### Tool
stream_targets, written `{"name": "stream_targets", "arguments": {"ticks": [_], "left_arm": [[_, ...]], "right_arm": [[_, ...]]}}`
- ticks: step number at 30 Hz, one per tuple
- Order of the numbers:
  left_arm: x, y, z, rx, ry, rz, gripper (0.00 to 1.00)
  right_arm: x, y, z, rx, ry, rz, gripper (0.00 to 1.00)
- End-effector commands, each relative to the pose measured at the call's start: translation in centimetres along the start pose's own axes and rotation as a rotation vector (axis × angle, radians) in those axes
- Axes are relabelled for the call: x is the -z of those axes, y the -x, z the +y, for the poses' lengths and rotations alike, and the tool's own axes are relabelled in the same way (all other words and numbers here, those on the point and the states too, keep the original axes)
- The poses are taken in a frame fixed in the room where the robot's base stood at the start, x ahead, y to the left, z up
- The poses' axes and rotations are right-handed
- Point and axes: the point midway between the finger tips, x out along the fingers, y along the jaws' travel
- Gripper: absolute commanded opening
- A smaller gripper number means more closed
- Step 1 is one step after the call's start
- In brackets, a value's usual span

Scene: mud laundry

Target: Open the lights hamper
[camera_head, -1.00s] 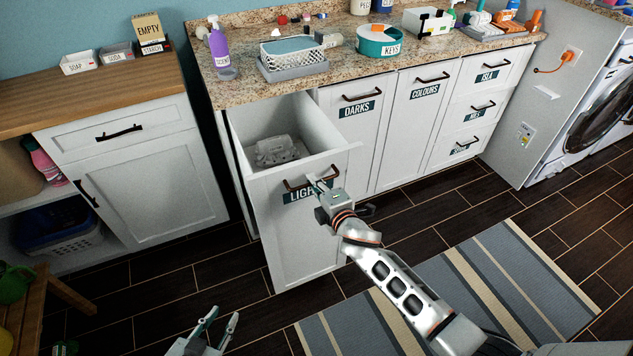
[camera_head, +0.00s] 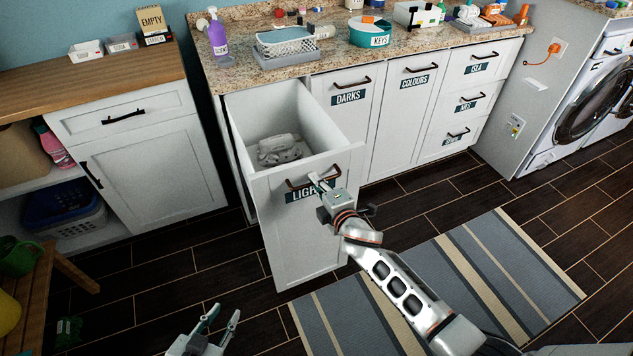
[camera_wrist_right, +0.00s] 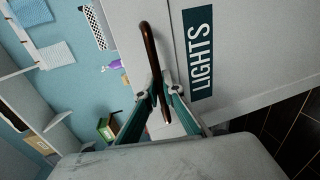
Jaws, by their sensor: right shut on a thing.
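The lights hamper (camera_head: 292,248) is a white pull-out front with a dark label; it stands well out from the cabinet, and its open bin shows a light crumpled item (camera_head: 279,150) inside. Its bronze handle (camera_head: 299,184) is at the top of the front. My right gripper (camera_head: 322,183) is at the handle's right part and is shut on it. In the right wrist view the fingers (camera_wrist_right: 160,95) close around the handle (camera_wrist_right: 150,60) beside the LIGHTS label (camera_wrist_right: 199,55). My left gripper (camera_head: 220,325) is low in the head view, away from the hamper, its two fingers apart and empty.
The darks (camera_head: 347,98) and colours (camera_head: 414,82) fronts are shut to the right. A granite counter (camera_head: 225,85) holds a basket, bottles and a keys tub. A striped rug (camera_head: 440,285) lies on the dark floor. A wooden bench (camera_head: 40,290) stands at lower left.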

Motion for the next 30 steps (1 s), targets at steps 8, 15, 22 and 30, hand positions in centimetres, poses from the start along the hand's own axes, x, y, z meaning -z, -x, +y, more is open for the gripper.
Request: {"name": "stream_targets", "arguments": {"ticks": [8, 15, 22, 30], "left_arm": [[0.0, 0.0, 0.0, 0.0, 0.0, 0.001, 0.28], [0.1, 0.0, 0.0, 0.001, 0.0, 0.001, 0.28], [0.0, 0.0, -0.1, 0.001, -0.003, 0.0, 0.28], [0.0, 0.0, -0.1, 0.001, -0.001, 0.0, 0.28]], "right_arm": [[-0.1, 0.0, 0.0, 0.0, 0.0, -0.001, 0.15], [0.0, 0.0, 0.0, 0.0, 0.0, -0.001, 0.24], [-0.1, 0.4, 0.0, 0.0, 0.001, -0.001, 0.24], [-0.1, 4.2, -0.1, 0.0, 0.001, 0.0, 0.24]]}}
